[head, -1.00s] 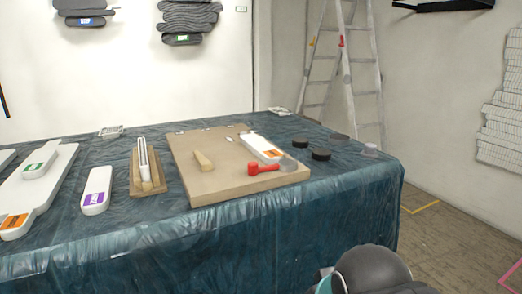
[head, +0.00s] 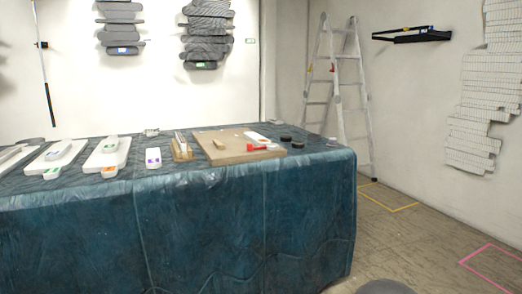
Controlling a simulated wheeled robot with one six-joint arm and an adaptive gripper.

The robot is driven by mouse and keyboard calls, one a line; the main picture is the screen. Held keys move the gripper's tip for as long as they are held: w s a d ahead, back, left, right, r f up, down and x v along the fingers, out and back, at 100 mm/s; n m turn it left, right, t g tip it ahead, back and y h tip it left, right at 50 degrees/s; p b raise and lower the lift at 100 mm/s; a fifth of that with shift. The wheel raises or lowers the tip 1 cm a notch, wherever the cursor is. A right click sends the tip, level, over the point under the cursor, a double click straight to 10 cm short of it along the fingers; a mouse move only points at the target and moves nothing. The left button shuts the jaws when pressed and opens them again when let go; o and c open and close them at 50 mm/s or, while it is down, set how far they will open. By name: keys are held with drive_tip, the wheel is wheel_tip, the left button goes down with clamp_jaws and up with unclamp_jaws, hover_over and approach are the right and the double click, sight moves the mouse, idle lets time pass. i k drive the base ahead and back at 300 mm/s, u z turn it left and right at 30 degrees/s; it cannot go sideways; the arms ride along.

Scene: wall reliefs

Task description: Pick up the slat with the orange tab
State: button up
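I cannot tell from these frames which one the task means. A white slat with a purple tab (head: 153,158) lies between them. My gripper is not in view; only a dark rounded part, probably my arm, shows at the bottom edge.
The table (head: 200,230) has a blue-green plastic cover hanging down its front. Black discs (head: 286,138) lie right of the board. A stepladder (head: 340,95) stands behind the table's right end. Floor is open at the right, with yellow and pink outlines (head: 490,262). Grey reliefs hang on the wall.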

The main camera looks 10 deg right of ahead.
sight(256, 138)
drive_tip(key=k, duration=0.2)
drive_tip(key=z, duration=1.1)
drive_tip(key=i, duration=6.9)
drive_tip(key=u, duration=4.15)
drive_tip(key=i, duration=0.95)
drive_tip(key=u, duration=0.05)
